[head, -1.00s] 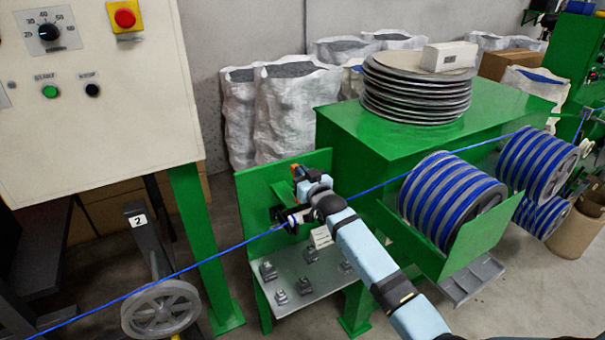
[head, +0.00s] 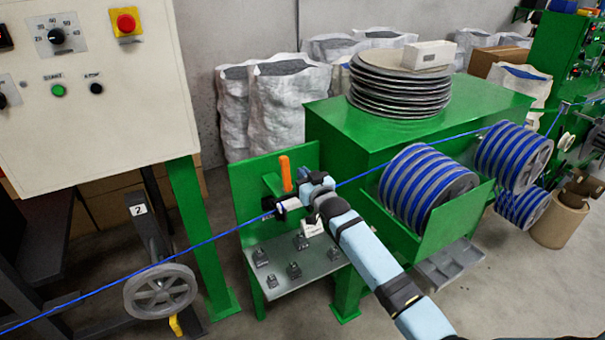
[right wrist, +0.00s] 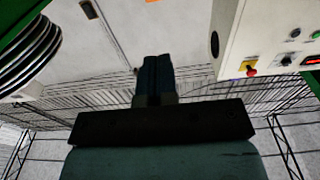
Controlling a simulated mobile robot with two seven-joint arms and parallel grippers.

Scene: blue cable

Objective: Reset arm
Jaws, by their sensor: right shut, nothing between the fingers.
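My right arm comes in from the lower right in the head view. My right gripper (head: 312,184) is at the green bracket (head: 250,190), just right of an upright orange handle (head: 285,173). In the right wrist view my right gripper's fingers (right wrist: 158,70) are together, with nothing visible between them. The blue cable (head: 215,238) runs from the lower left, through the fitting on the bracket, behind my wrist and on to the upper right. I cannot tell whether my gripper touches the fitting. My left gripper is not in view.
A control panel (head: 130,130) stands at left, with a pulley wheel (head: 160,291) below it. Blue-striped spools (head: 425,188) and a green machine (head: 335,125) stand close on the right. Metal blocks lie on the grey shelf (head: 275,287). Open floor shows at the lower right.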

